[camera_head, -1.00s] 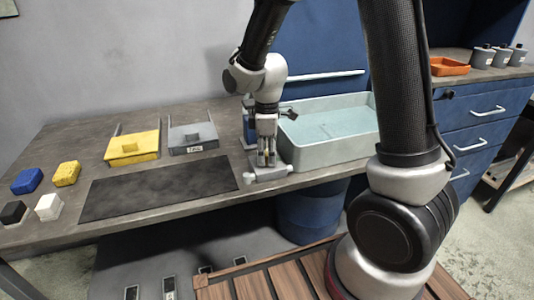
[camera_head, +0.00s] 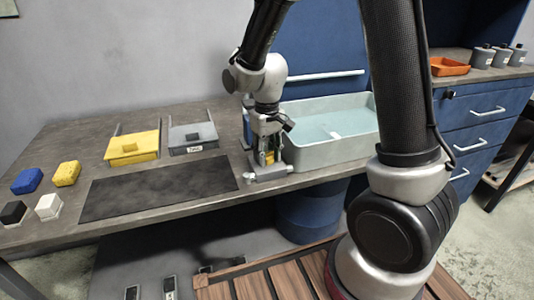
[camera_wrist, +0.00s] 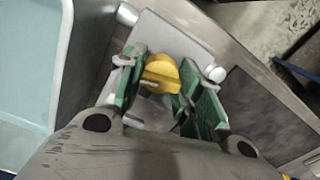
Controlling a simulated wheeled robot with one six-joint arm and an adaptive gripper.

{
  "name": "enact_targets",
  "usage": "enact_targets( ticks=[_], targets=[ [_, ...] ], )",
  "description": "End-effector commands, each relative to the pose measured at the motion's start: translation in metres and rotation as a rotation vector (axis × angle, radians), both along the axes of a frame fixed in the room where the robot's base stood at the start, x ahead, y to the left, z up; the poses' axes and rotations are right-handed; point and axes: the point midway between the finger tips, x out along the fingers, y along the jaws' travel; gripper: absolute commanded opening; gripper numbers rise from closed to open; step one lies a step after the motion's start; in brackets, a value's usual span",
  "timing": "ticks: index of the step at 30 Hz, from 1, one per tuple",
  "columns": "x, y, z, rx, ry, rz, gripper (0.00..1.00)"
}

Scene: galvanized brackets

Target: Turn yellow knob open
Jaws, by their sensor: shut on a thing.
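The yellow knob (camera_wrist: 162,73) sits on a grey bracket-like mount (camera_wrist: 170,38) at the table edge. It lies between the green-padded fingers of my gripper (camera_wrist: 160,84) in the wrist view. My gripper is shut on the knob. In the head view my gripper (camera_head: 266,158) points down over the grey mount (camera_head: 268,172), and a bit of the yellow knob (camera_head: 269,157) shows between the fingers. The fingers hide much of the knob.
A light teal basin (camera_head: 330,152) stands just right of my gripper. A dark mat (camera_head: 160,187) lies to the left. A yellow tray (camera_head: 133,148) and a grey tray (camera_head: 193,137) stand behind the mat. Blue and yellow blocks lie far left.

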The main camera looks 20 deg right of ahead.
Motion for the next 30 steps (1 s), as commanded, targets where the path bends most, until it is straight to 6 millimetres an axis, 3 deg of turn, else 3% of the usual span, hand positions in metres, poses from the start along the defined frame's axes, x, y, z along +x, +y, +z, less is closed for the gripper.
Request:
enact_targets(
  ticks=[12,30],
  targets=[
    [0.0012,0.0002,0.0008,0.001,-0.003,-0.226,0.11],
    [0.0013,0.0002,0.0009,0.002,-0.004,-0.276,0.11]
  ],
)
